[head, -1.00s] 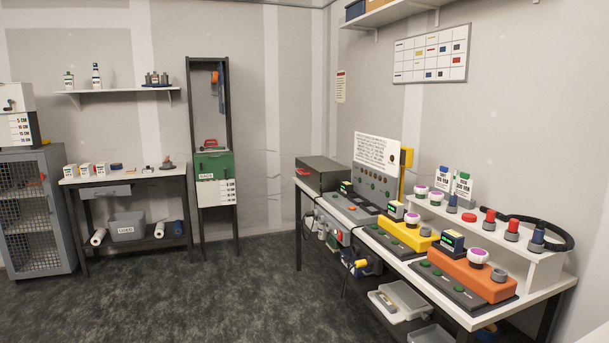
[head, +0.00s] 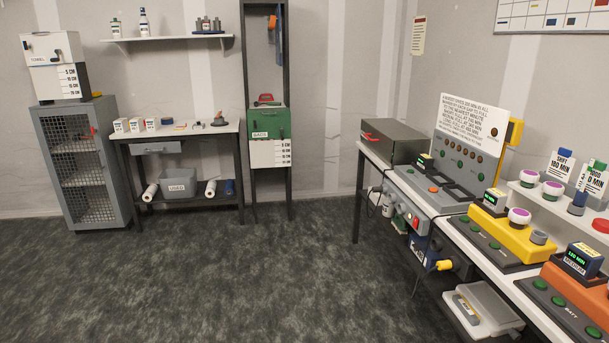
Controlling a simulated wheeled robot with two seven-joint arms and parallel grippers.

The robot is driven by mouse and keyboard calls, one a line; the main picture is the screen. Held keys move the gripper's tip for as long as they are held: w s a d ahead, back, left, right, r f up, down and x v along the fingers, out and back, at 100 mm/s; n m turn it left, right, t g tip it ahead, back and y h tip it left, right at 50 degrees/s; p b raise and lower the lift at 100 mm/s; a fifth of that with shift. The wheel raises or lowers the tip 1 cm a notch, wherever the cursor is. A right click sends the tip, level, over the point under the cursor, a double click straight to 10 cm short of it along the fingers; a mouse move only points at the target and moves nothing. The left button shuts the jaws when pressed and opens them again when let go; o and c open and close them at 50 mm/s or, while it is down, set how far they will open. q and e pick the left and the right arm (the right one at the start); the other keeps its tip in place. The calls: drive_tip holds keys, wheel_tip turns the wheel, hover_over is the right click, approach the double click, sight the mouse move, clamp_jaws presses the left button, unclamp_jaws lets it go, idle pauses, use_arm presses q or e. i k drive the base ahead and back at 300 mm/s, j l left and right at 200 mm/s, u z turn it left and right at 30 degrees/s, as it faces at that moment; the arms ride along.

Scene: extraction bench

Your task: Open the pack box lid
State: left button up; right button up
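A dark grey box (head: 393,141) with a flat top and a red handle on its front stands at the far left end of the long white bench in the head view. Its lid looks shut. No label naming it the pack box can be read, so I cannot be sure it is the one. A green box (head: 269,124) with a red handle on top sits in the tall black rack, above a white panel with printed lines. Neither of my grippers is in view.
The long bench (head: 512,283) runs along the right with yellow and orange consoles and a sign board (head: 470,132). An open tray (head: 484,309) lies below it. A mesh cabinet (head: 82,165) and a small table (head: 177,136) stand left. The dark floor (head: 230,275) between is clear.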

sight(379, 134)
drive_tip(key=i+z, duration=0.1)
drive_tip(key=i, duration=0.5)
drive_tip(key=i+j, duration=0.15)
drive_tip(key=i, duration=0.5)
drive_tip(key=i+j+z, duration=0.15)
drive_tip(key=i, duration=0.45)
